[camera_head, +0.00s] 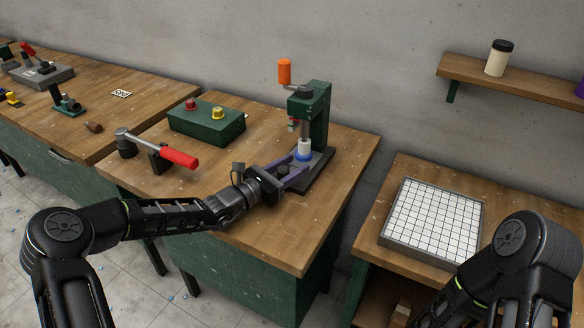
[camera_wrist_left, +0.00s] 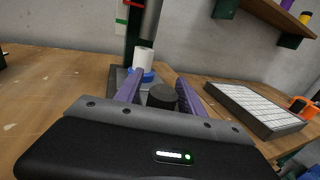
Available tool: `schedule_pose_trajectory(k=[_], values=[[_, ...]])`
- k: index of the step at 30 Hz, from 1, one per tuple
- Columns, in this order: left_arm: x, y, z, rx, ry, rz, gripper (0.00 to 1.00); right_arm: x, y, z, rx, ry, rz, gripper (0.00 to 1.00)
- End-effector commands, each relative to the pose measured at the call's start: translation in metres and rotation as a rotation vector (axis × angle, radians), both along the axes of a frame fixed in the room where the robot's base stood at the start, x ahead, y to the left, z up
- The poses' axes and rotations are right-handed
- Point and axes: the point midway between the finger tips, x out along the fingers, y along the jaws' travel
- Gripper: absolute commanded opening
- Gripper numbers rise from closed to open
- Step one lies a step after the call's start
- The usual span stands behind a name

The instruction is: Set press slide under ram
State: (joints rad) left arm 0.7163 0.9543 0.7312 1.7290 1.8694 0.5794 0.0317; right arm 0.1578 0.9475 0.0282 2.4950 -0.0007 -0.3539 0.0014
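The green press (camera_head: 318,115) stands at the back right of the middle bench, with an orange handle (camera_head: 284,72) at its top. At its foot is a dark slide with a black knob (camera_wrist_left: 162,97). A white cylinder (camera_head: 305,147) in a blue ring (camera_head: 303,156) stands behind the knob, below the ram; exact alignment is unclear. My left gripper (camera_head: 295,174) is low at the front of the press. Its purple fingers (camera_wrist_left: 160,84) are apart, one on each side of the knob, with a gap showing on the left. My right arm shows at lower right; its gripper is out of view.
A green box with red and yellow buttons (camera_head: 207,122) and a red-handled clamp (camera_head: 179,157) are left of the press. A framed white grid panel (camera_head: 434,218) lies on the right bench. A wall shelf (camera_head: 520,84) holds a jar (camera_head: 498,60). The bench's front right is clear.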

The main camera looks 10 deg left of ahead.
Motion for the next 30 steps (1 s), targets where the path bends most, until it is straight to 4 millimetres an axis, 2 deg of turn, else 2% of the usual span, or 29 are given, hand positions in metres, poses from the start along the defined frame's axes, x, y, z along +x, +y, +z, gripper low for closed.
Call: schedule_pose_trajectory(k=[11,24,30], values=[[-0.003,0.003,-0.002,0.001,0.002,0.000,0.49,0.000,0.000,-0.001,0.000,0.000,0.000,0.49],[-0.052,0.043,-0.002,0.003,0.001,0.001,0.49,0.000,0.000,-0.011,0.001,-0.001,0.001,0.49],[-0.060,0.050,-0.001,0.001,0.001,-0.001,0.49,0.000,0.000,-0.011,0.001,-0.001,0.001,0.49]])
